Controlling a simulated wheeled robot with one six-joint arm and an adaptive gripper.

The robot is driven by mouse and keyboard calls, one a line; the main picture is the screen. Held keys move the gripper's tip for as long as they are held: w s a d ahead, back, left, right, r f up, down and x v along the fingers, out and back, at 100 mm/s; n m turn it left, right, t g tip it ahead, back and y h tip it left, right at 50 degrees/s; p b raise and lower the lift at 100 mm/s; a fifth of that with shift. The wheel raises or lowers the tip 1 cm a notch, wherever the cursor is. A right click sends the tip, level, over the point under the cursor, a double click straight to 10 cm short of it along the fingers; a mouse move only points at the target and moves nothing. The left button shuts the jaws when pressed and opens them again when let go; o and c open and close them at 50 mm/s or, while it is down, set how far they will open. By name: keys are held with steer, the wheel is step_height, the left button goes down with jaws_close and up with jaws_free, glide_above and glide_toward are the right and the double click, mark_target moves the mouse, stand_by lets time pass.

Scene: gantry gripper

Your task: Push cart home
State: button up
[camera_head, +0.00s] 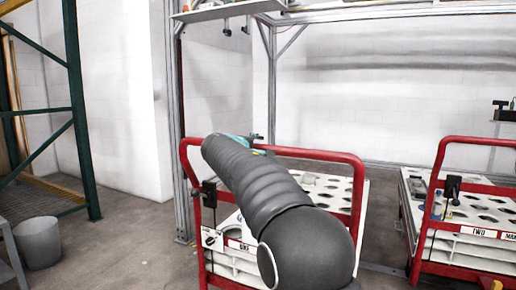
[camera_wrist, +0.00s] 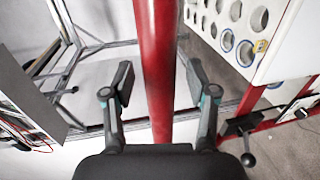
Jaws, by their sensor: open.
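The nearer cart (camera_head: 343,196) has a red tube handle and a white top with holes. Part of its label shows low on the front; my dark arm crosses in front and hides much of it. My gripper (camera_wrist: 160,84) is open in the wrist view, with one finger on each side of a red handle tube (camera_wrist: 158,35). The fingers look apart from the tube. In the head view, only teal bits of my gripper (camera_head: 243,139) show at the top bar of the handle. The cart's white perforated side (camera_wrist: 235,25) shows at upper right in the wrist view.
A metal frame (camera_head: 272,85) rises behind the carts. A green rack (camera_head: 75,100) and a grey bin (camera_head: 37,243) are at left. Floor between bin and nearer cart is clear.

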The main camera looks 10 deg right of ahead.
steer(key=shift+w+d+f, duration=0.1)
steer(key=shift+w+d, duration=0.2)
steer(key=shift+w, duration=0.1)
jaws_close()
